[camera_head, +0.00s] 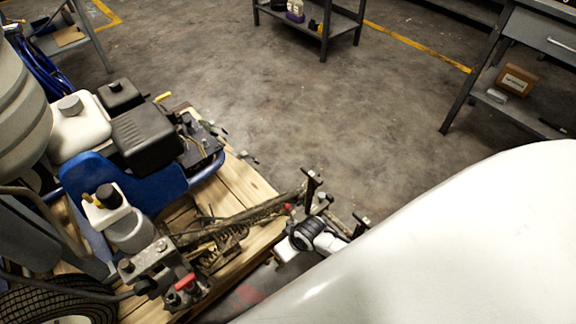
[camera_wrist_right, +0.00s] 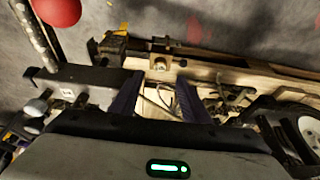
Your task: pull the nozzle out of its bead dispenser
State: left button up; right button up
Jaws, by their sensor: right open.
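The line striper (camera_head: 140,140) stands on a wooden pallet at the left of the head view. At its front right end are dark brackets and rods (camera_head: 312,185), beside a white and black round part (camera_head: 312,234). I cannot tell for certain which parts are the nozzle and the bead dispenser. In the right wrist view, my right gripper (camera_wrist_right: 157,90) is open, its two dark fingers apart with nothing clearly held between them. My left gripper is not in view.
A red ball knob (camera_wrist_right: 55,10) on a metal rod is close by at the upper left of the wrist view. A wheel (camera_wrist_right: 308,128) is at the right. A large white surface fills the head view's lower right. Concrete floor (camera_head: 320,110) beyond the pallet is clear.

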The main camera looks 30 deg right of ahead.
jog(key=b+x, duration=0.6)
jog(key=shift+f, duration=0.3)
jog(key=shift+w+f+b, duration=0.2)
jog(key=shift+f+b, duration=0.15)
jog(key=shift+b, duration=0.1)
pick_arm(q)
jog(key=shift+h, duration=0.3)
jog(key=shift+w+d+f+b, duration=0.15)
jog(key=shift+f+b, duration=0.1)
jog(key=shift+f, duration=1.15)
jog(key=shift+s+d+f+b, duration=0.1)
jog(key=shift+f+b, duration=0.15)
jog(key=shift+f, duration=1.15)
pick_arm(e)
jog(key=shift+w+a+f, duration=0.1)
jog(key=shift+w+f, duration=0.15)
jog(key=shift+f, duration=0.4)
pick_arm(q)
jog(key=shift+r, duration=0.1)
jog(key=shift+p, duration=0.3)
